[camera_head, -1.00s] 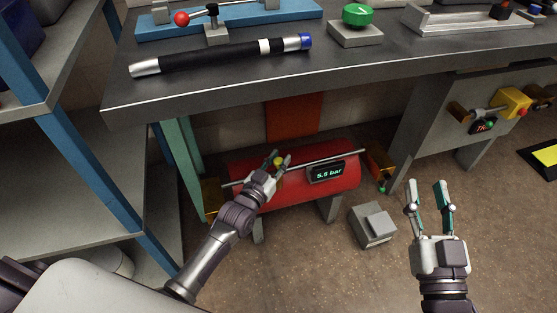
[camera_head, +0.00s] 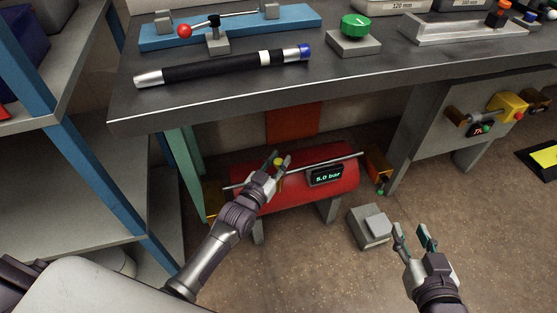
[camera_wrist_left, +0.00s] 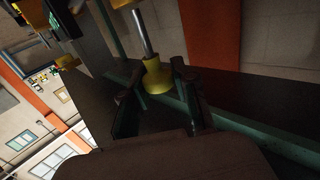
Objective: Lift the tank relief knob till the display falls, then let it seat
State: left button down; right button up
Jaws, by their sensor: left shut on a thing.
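The red tank (camera_head: 335,183) lies on legs under the bench. Its display (camera_head: 326,176) reads 5.0 bar. The yellow relief knob (camera_head: 278,162) is at the tank's top, left of the display. My left gripper (camera_head: 279,158) is shut on the knob. In the left wrist view the knob (camera_wrist_left: 157,76) sits between the two fingers, with a metal stem running up from it. My right gripper (camera_head: 413,230) is open and empty above the floor, right of a small grey box.
The grey box (camera_head: 370,227) stands on the floor right of the tank. Blue-framed shelving (camera_head: 73,128) stands at left. The floor at lower right is mostly clear.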

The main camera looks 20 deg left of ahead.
pick_arm(q)
jog(key=c, duration=0.9)
grip_release()
jog(key=shift+r, duration=0.1)
jog(key=s+a, duration=0.2)
jog(key=s, duration=1)
jog(key=shift+a, duration=0.15)
